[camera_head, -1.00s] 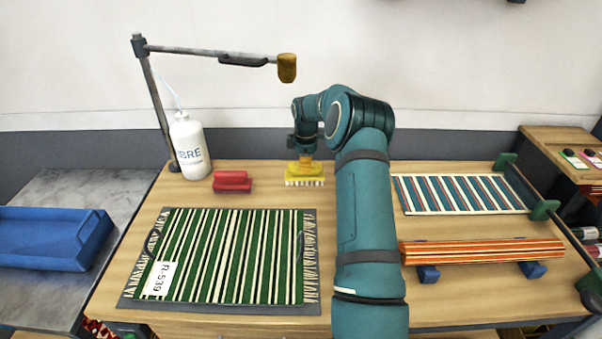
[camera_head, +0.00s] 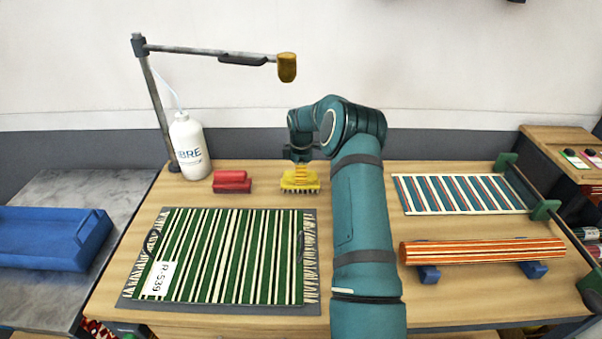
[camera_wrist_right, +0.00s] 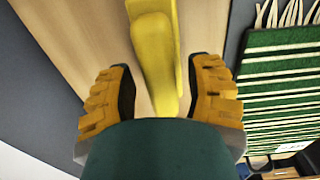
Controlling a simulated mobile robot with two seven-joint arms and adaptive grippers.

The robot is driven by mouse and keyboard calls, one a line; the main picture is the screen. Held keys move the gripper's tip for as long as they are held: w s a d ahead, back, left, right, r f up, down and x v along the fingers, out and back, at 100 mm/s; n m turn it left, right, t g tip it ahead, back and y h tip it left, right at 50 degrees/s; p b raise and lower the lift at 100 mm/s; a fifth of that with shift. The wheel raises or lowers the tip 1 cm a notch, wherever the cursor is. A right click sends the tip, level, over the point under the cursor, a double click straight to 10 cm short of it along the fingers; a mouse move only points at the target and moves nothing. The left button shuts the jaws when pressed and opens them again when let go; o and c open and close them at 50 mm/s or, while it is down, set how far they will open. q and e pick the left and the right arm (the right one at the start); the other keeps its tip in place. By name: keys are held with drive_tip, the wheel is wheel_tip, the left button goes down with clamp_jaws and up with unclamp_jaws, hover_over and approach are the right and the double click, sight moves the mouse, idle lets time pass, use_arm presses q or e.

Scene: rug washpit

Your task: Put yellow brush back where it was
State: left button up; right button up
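The yellow brush (camera_head: 299,184) sits bristles down on the wooden table, right of the red brush and behind the green striped rug. My right gripper (camera_head: 299,165) is just above it, reaching down around its handle. In the right wrist view, the yellow handle (camera_wrist_right: 155,62) lies between the two orange fingers of the right gripper (camera_wrist_right: 160,92), with a gap on both sides. The fingers are open and not pressed on it. My left gripper is not in view.
The red brush (camera_head: 232,182) and a white bottle (camera_head: 188,146) stand left of the yellow brush. The green striped rug (camera_head: 226,256) lies in front. A lamp-like arm (camera_head: 210,52) hangs above. A rolled orange rug (camera_head: 484,251) rests at right.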

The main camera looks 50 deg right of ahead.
drive_tip(key=shift+r+p, duration=0.45)
drive_tip(key=shift+r, duration=3.4)
drive_tip(key=shift+f, duration=0.1)
